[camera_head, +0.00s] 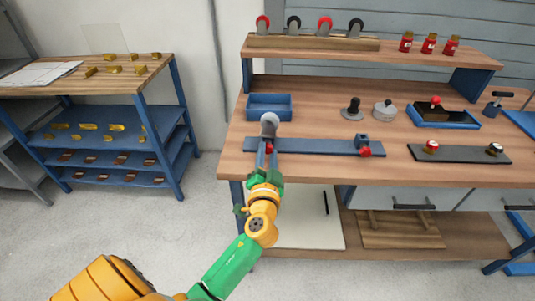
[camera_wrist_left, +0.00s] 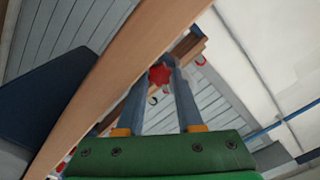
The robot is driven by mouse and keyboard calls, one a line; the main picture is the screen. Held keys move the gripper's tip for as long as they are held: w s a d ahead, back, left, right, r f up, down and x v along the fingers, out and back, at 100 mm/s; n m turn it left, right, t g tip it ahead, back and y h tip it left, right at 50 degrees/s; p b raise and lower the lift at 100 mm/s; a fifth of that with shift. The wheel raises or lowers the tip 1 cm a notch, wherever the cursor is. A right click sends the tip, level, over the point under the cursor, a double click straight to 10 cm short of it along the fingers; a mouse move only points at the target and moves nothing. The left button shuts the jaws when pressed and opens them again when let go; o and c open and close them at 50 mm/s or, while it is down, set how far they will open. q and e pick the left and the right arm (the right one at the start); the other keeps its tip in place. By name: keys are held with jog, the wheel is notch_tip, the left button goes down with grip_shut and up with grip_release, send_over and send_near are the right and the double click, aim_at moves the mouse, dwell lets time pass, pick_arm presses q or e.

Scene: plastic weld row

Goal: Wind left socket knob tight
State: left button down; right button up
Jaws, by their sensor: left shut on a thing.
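A dark blue-grey rail (camera_head: 315,146) lies along the front of the workbench. At its left end a pale grey round-topped piece (camera_head: 269,122) stands up, and the left socket below it is mostly hidden by my gripper. My left gripper (camera_head: 268,152) reaches in from the front and is shut on the red left socket knob (camera_head: 269,148). In the left wrist view the star-shaped red knob (camera_wrist_left: 160,73) sits between the fingertips. The right socket (camera_head: 362,141) has its own red knob (camera_head: 366,153), clear of the gripper. My right gripper is not in view.
A blue tray (camera_head: 269,114) is just behind the left end of the rail. A dark plate with two knobs (camera_head: 460,154) lies to the right. A shelf (camera_head: 400,50) with red bottles and rollers stands behind. The bench's front edge runs close below the rail.

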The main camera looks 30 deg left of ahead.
pick_arm(q)
jog(key=c, duration=0.5)
grip_release()
jog(key=shift+c, duration=0.2)
